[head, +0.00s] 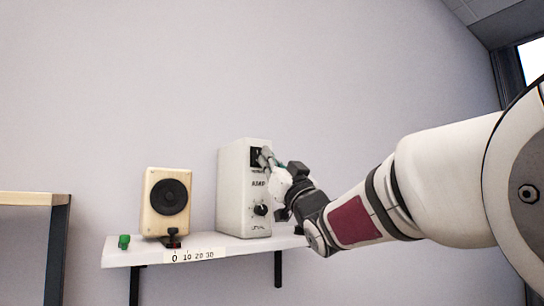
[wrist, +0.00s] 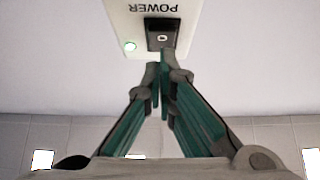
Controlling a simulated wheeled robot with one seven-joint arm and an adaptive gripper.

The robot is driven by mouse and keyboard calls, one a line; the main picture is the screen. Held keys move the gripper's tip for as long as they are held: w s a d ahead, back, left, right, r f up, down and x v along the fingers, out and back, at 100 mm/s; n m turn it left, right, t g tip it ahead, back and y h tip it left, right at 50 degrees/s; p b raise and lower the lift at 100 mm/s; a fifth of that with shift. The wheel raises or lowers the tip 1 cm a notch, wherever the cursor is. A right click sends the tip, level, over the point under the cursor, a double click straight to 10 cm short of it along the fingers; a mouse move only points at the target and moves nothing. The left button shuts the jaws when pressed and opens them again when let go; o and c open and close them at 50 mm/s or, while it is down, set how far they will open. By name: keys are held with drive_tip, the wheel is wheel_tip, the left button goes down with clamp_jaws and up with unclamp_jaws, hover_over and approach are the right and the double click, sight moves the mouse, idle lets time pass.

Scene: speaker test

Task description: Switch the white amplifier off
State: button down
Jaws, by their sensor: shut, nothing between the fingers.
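The white amplifier (head: 236,190) stands upright on a white wall shelf in the head view. Its front has a dark power switch (head: 256,157) at the top and a black knob (head: 261,210) lower down.
A wooden speaker (head: 165,205) with a black cone stands left of the amplifier. A small green object (head: 124,241) sits at the shelf's left end. The shelf (head: 135,255) carries a number scale on its front edge. A wooden-topped table (head: 35,199) is at far left.

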drive_tip(key=shift+w+a+f, duration=0.1)
drive_tip(key=shift+w+a, duration=0.15)
drive_tip(key=shift+w, duration=0.1)
